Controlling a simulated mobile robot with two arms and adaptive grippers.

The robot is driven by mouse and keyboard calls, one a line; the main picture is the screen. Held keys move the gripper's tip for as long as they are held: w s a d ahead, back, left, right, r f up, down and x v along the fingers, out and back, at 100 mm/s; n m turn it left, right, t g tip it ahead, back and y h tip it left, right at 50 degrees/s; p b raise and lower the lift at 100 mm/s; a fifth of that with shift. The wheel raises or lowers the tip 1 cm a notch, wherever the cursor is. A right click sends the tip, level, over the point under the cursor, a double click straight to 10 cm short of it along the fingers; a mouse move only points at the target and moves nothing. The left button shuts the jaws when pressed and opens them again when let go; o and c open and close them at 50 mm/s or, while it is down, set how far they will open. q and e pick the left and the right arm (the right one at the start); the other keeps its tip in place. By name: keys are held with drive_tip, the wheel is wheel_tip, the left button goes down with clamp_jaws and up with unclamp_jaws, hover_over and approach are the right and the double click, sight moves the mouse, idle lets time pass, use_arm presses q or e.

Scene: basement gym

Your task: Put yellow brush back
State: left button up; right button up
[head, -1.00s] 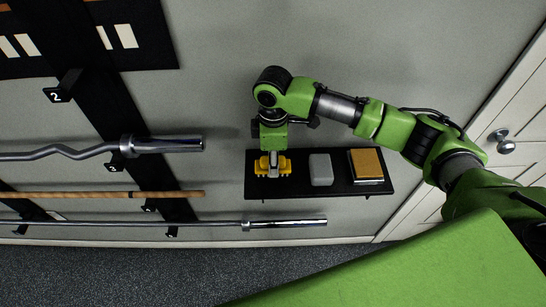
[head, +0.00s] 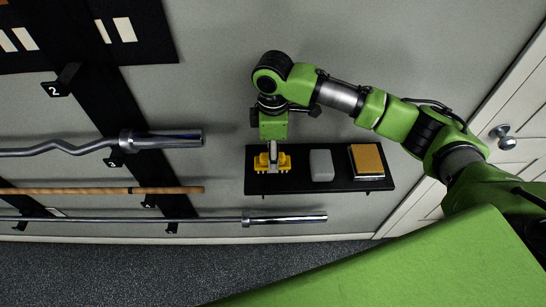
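The yellow brush (head: 284,162) sits at the left end of a black wall shelf (head: 335,185). My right arm comes in from the right and bends down over the brush. My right gripper (head: 272,152) points down at the brush's middle, and a narrow grey part reaches to it. The fingers are too small to tell whether they are open or shut, or whether they still touch the brush. My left gripper is not in view.
A grey block (head: 321,165) and a tan-topped box (head: 367,160) stand on the shelf right of the brush. Barbells (head: 165,138) and a wooden bar (head: 100,190) hang on wall racks at left. A white door (head: 500,170) is at right.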

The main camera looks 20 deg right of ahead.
wheel_tip(320, 180, up, 10)
drive_tip(key=b, duration=0.2)
drive_tip(key=shift+f, duration=0.1)
idle(0.4)
